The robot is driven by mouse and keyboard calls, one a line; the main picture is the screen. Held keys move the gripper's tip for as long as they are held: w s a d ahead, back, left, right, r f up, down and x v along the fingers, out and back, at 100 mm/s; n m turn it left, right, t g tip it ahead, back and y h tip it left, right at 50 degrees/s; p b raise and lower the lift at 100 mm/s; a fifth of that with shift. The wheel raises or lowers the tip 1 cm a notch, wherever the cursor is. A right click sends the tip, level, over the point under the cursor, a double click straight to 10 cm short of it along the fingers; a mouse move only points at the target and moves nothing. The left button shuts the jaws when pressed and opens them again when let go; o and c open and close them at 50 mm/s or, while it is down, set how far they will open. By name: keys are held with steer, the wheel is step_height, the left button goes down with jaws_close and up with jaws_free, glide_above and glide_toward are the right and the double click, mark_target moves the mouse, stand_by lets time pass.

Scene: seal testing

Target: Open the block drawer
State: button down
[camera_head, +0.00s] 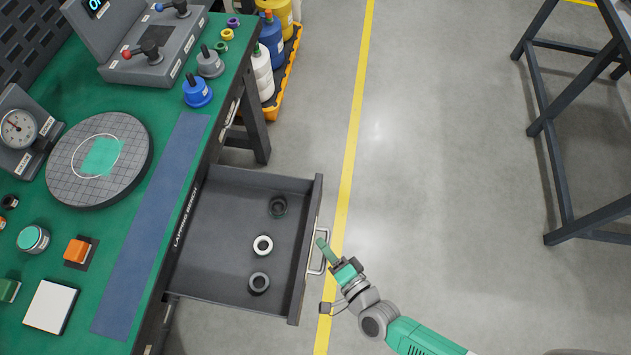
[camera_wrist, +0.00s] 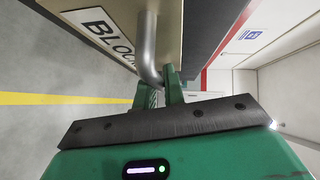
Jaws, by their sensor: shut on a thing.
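The block drawer (camera_head: 215,235) is pulled out from the bench. My gripper (camera_head: 323,246) reaches the handle from the lower right. In the wrist view the gripper's green fingers (camera_wrist: 160,88) are shut on the bent handle bar (camera_wrist: 148,45). A label (camera_wrist: 97,30) reading "BLOC" shows on the drawer front, partly cut off.
The green-topped bench (camera_head: 130,240) carries a round plate (camera_head: 75,180), a dial gauge (camera_head: 20,130) and a lever box (camera_head: 160,45). Bottles (camera_head: 270,45) stand in an orange tray beside the bench. A dark metal frame (camera_head: 560,170) is at right. The floor between is clear.

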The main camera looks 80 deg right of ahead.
steer(key=c, duration=1.5)
jaws_free()
steer(key=p+v, duration=0.1)
steer(key=v, duration=0.7)
steer(key=shift+p, duration=0.35)
